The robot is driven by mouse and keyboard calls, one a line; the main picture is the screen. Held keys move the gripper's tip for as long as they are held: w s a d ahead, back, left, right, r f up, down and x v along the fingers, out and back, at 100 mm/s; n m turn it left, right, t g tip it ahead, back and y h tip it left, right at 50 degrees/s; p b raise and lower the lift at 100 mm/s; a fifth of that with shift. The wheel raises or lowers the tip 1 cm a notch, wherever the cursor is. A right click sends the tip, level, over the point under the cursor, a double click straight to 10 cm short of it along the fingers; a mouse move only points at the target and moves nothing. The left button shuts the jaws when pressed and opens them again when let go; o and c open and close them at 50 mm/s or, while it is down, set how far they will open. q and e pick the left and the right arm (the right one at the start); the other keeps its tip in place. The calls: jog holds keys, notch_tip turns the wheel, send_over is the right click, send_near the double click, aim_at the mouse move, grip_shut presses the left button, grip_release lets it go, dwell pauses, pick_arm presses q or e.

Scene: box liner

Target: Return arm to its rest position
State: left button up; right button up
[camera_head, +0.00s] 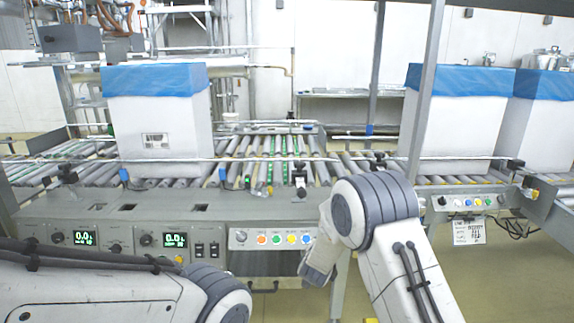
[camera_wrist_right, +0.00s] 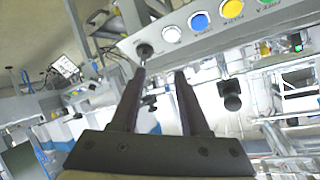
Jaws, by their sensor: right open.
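My right arm (camera_head: 398,255) reaches up from the bottom of the head view and bends at its dark-banded joint in front of the conveyor's control panel. A pale end part of this arm (camera_head: 318,262) hangs to the left of the joint; its fingers cannot be made out there. In the right wrist view my right gripper (camera_wrist_right: 161,80) has its two dark fingers apart, with nothing between them. My left arm (camera_head: 110,290) lies across the lower left corner of the head view, and its gripper is out of view.
The control panel (camera_head: 110,240) runs along the conveyor front; its blue button (camera_wrist_right: 200,21) and black knob (camera_wrist_right: 143,50) show near the right fingertips. Blue-lined white boxes stand on the rollers: one at left (camera_head: 160,115), two at right (camera_head: 450,125) (camera_head: 545,125).

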jog(key=s+d+r+n+g+y, duration=0.1)
jog(key=s+d+n+g+y, duration=0.25)
jog(key=s, duration=1.35)
jog(key=s+d+r+n+g, duration=0.2)
jog(key=s+n+g, duration=0.4)
jog(key=s, duration=1)
jog(key=s+a+r+n+g+y, duration=0.1)
jog(key=s+a+r+n+g, duration=0.35)
jog(key=s+a, duration=0.9)
notch_tip(320, 180, up, 27)
jog(key=n+t+p, duration=0.1)
jog(key=p, duration=2.5)
jog(key=shift+a+n, duration=0.35)
jog(key=shift+n, duration=0.05)
jog(key=shift+w, duration=0.1)
